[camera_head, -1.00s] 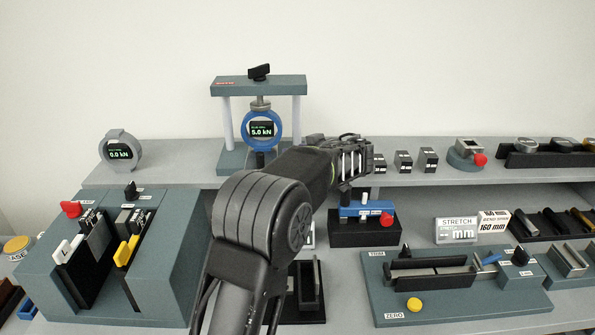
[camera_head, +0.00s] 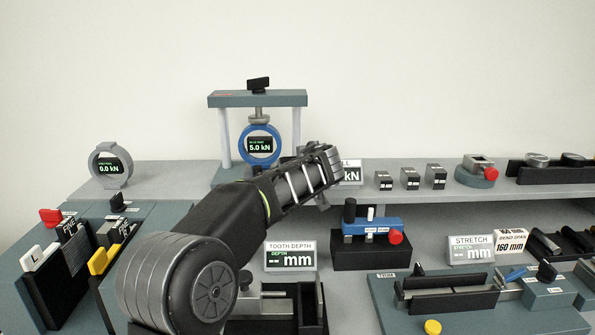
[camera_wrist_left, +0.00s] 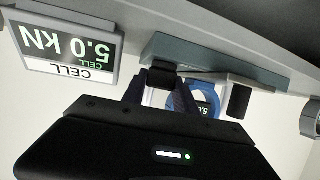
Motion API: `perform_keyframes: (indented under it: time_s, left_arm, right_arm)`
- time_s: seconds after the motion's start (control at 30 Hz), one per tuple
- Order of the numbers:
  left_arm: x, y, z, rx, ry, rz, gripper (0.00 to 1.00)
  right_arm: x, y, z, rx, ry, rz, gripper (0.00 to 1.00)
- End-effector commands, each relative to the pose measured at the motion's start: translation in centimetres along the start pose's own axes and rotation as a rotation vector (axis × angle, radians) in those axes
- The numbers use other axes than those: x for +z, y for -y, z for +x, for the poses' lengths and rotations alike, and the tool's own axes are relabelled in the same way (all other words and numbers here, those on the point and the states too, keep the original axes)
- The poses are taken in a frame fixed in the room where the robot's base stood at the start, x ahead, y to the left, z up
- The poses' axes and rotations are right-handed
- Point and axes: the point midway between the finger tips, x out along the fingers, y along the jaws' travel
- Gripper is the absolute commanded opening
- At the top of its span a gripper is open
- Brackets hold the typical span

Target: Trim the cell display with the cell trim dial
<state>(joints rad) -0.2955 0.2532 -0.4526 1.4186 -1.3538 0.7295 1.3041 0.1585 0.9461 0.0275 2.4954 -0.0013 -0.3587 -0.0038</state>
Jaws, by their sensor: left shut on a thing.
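The cell display (camera_wrist_left: 72,45) reads 5.0 kN in the left wrist view, where the picture is upside down. In the head view only its right edge (camera_head: 351,172) shows past my arm. The blue ring cell (camera_head: 260,144) in the press frame also reads 5.0 kN, and shows in part in the wrist view (camera_wrist_left: 203,87). My left gripper (camera_wrist_left: 160,92) is shut on a small black block at the frame's teal base (camera_wrist_left: 215,62), which looks like the cell trim dial (camera_wrist_left: 162,76). My arm hides this contact in the head view. My right gripper is out of view.
A round gauge (camera_head: 110,166) reading 0.0 kN stands left on the shelf. Small dark blocks (camera_head: 410,179) stand right of the cell display. The tooth depth display (camera_head: 290,256) and a blue-topped fixture (camera_head: 370,228) stand below my arm.

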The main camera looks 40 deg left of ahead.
Motion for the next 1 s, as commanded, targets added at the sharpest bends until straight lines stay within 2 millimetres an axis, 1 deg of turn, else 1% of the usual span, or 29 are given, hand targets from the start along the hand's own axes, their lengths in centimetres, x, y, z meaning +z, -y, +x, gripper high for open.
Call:
perform_keyframes:
  time_s: [0.17,0.2,0.3,0.53,0.67,0.77,1.0]
  left_arm:
    - [0.0,0.0,0.0,0.0,0.0,-0.001,0.0]
    - [0.0,0.0,0.0,0.0,0.0,-0.001,0.36]
    - [0.0,0.0,0.0,0.0,0.0,-0.001,0.44]
    - [0.0,0.0,0.0,-0.001,0.0,-0.001,0.44]
    - [0.0,0.0,-0.5,0.001,0.0,-0.002,0.44]
    - [0.1,-0.1,-1.6,0.003,0.0,-0.003,0.44]
    - [0.2,-0.1,-5.5,0.004,0.0,-0.003,0.44]
  right_arm:
    - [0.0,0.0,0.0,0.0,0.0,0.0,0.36]
    - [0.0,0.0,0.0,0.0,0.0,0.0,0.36]
    - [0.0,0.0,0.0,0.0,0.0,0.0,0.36]
    - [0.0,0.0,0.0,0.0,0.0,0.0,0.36]
    - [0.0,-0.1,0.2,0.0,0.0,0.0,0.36]
    - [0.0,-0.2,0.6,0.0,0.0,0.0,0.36]
    - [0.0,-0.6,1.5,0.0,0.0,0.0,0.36]
